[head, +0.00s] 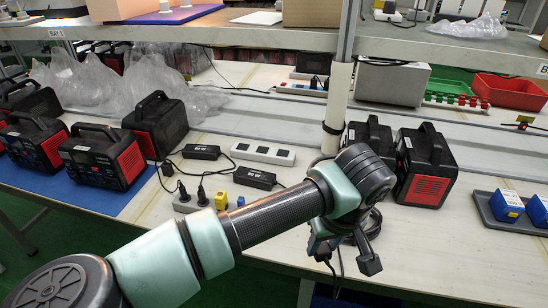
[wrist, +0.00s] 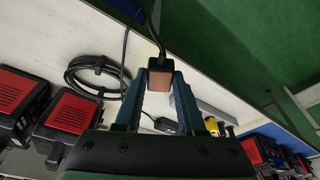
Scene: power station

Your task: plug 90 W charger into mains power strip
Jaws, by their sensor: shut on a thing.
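My gripper (wrist: 160,82) is shut on a small dark plug (wrist: 161,79) with a black cable rising from its back; the face towards the camera looks copper-brown. In the head view my gripper (head: 345,258) is over the front of the bench, right of the chargers. Two black charger bricks lie on the bench, one at the back (head: 201,152) and one in front (head: 255,178). I cannot tell which one is 90 W. A white power strip (head: 262,154) with empty-looking sockets lies behind the front brick. Another strip (head: 184,203) at the front left holds black plugs.
A yellow block (head: 220,200) stands by the front strip. Red-and-black power stations stand left (head: 104,156) and right (head: 425,165). A coiled black cable (wrist: 95,75) lies on the bench. A grey tray (head: 483,212) with blue boxes is right. Bare bench lies front right.

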